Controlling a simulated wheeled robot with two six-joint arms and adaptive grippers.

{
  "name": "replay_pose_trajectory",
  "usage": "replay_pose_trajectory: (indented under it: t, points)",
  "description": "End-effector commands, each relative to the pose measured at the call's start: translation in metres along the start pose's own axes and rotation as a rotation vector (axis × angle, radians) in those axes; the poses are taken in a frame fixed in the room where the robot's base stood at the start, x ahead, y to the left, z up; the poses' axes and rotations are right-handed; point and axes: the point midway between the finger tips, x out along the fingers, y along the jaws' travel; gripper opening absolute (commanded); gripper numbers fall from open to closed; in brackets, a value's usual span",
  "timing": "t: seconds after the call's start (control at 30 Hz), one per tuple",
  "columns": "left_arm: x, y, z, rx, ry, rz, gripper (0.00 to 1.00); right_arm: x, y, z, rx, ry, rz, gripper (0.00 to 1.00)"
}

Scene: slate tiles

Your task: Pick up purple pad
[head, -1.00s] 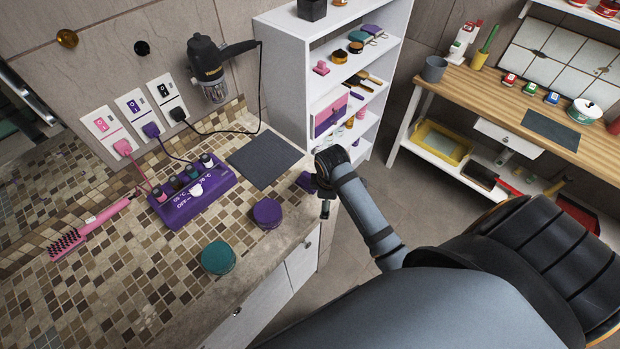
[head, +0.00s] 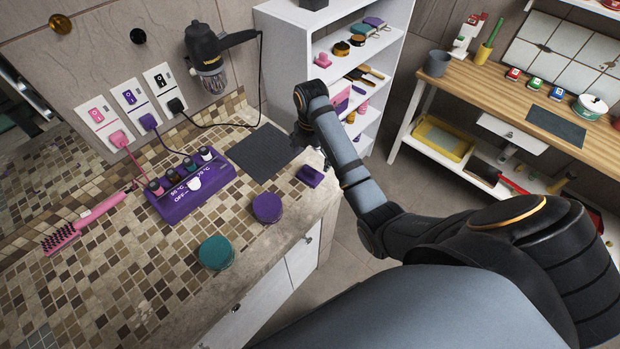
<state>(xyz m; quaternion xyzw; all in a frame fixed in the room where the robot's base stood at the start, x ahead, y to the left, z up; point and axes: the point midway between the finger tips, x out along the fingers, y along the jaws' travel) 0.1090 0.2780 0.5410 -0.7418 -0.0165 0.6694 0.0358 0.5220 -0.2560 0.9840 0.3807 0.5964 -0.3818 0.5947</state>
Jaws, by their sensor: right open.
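A small purple block-like pad (head: 310,176) lies on the tiled counter close to its right edge. A round purple item (head: 267,207) lies to its left and nearer, also on the counter. Another flat purple piece (head: 374,22) lies on the top shelf of the white unit. My right gripper (head: 308,146) is open and hangs over the counter just beyond the small purple pad, apart from it in the picture. The arm hides part of the gripper. My left gripper is not in view.
A purple control box (head: 190,184) with cables, a dark mat (head: 262,152), a teal round item (head: 215,252) and a pink brush (head: 82,222) are on the counter. A white shelf unit (head: 283,62) stands behind my gripper. A wooden workbench (head: 480,92) is at right.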

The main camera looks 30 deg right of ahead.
Motion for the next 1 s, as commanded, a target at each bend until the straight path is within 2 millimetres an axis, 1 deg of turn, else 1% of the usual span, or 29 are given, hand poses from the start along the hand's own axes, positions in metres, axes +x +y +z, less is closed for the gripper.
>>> replay_pose_trajectory:
  t: [0.03, 0.1, 0.17, 0.27, 0.37, 0.43, 0.5, 0.6, 0.77, 0.87, 1.0]
  points:
    - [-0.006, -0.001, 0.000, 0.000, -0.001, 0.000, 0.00, 0.003, -0.001, -0.001, 0.000, 0.002, -0.002, 0.96]
    - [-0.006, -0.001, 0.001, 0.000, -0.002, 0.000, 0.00, 0.009, 0.000, -0.001, 0.000, 0.000, 0.001, 0.96]
    - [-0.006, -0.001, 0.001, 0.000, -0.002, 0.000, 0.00, 0.010, 0.000, 0.000, 0.000, 0.000, 0.001, 0.96]
    - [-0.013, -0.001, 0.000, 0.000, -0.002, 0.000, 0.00, 0.017, 0.000, -0.001, 0.000, 0.002, -0.001, 0.96]
    - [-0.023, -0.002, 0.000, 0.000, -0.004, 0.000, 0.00, 0.034, 0.001, -0.003, 0.000, 0.002, -0.004, 0.96]
    - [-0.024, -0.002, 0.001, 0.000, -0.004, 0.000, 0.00, 0.047, 0.001, -0.002, 0.001, 0.000, -0.002, 0.96]
    - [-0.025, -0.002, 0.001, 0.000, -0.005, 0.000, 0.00, 0.056, 0.002, -0.002, 0.001, -0.001, 0.000, 0.96]
    - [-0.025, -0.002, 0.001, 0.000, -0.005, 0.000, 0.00, 0.061, 0.002, -0.001, 0.002, -0.001, 0.002, 0.96]
    - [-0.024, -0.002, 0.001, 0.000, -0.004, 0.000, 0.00, 0.062, 0.002, -0.001, 0.002, -0.002, 0.003, 0.96]
    - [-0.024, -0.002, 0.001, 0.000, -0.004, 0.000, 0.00, 0.061, 0.002, -0.002, 0.002, -0.001, 0.003, 0.84]
    - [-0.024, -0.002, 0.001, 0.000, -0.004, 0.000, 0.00, 0.061, 0.002, -0.002, 0.002, -0.001, 0.002, 0.65]
